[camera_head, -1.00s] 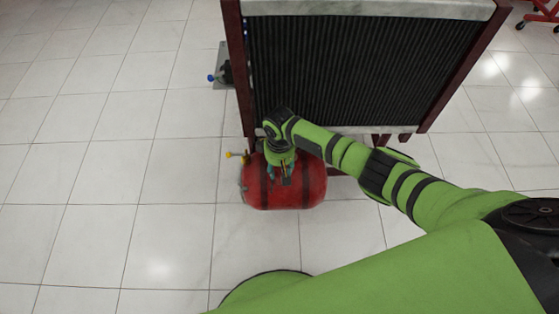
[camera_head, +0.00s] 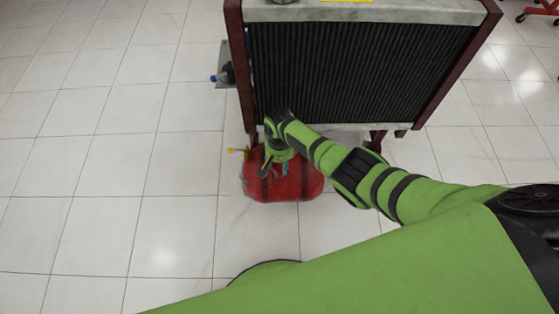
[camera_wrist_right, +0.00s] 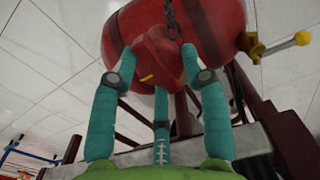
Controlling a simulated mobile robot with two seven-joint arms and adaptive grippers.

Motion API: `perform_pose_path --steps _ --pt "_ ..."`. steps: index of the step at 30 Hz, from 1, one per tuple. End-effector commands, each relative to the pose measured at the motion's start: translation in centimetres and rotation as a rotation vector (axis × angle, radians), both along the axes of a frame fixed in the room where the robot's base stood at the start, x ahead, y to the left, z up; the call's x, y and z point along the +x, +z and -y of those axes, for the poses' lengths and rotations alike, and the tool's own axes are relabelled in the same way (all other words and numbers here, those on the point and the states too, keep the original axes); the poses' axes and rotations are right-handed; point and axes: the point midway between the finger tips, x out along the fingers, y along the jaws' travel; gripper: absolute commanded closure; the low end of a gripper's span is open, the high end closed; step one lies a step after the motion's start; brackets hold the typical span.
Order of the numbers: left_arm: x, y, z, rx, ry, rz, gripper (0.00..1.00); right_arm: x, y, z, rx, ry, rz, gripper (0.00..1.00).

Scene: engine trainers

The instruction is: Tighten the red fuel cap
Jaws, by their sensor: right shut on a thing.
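The red fuel cap (camera_wrist_right: 158,58) shows in the right wrist view, with a small yellow mark on it and a dark chain by it. It sits at the red fuel tank (camera_head: 300,187), which lies on the floor in the head view. My right gripper (camera_wrist_right: 158,72) has its teal fingers closed around the cap from several sides. In the head view my right gripper (camera_head: 275,167) is over the top of the tank, and the cap is hidden beneath it. My left gripper is not in view.
A dark radiator (camera_head: 360,75) in a maroon frame stands just behind the tank. A yellow-ended fitting (camera_wrist_right: 300,39) sticks out from the tank's side. A small grey unit (camera_head: 224,70) with a blue knob is left of the radiator. Tiled floor at left is clear.

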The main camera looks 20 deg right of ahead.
Motion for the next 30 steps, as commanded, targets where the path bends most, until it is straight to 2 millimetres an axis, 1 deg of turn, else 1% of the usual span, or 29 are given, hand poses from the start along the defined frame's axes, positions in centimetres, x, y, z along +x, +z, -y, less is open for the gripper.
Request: perform_pose_path --steps 1,16,17,18,30 --pt "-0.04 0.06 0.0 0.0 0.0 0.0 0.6 -0.38 -0.24 0.02 0.0 -0.01 -0.009 0.87" --pt "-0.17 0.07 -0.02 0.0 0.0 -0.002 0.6 -0.39 -0.29 0.02 0.0 -0.028 -0.009 0.87" --pt "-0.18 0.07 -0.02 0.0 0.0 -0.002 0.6 -0.39 -0.29 0.02 0.0 -0.029 -0.009 0.46" --pt "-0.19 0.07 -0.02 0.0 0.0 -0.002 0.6 -0.37 -0.28 0.02 0.0 -0.028 -0.009 0.3" --pt "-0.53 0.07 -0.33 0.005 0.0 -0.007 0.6 -0.06 0.06 -0.01 0.001 -0.025 -0.002 0.3"
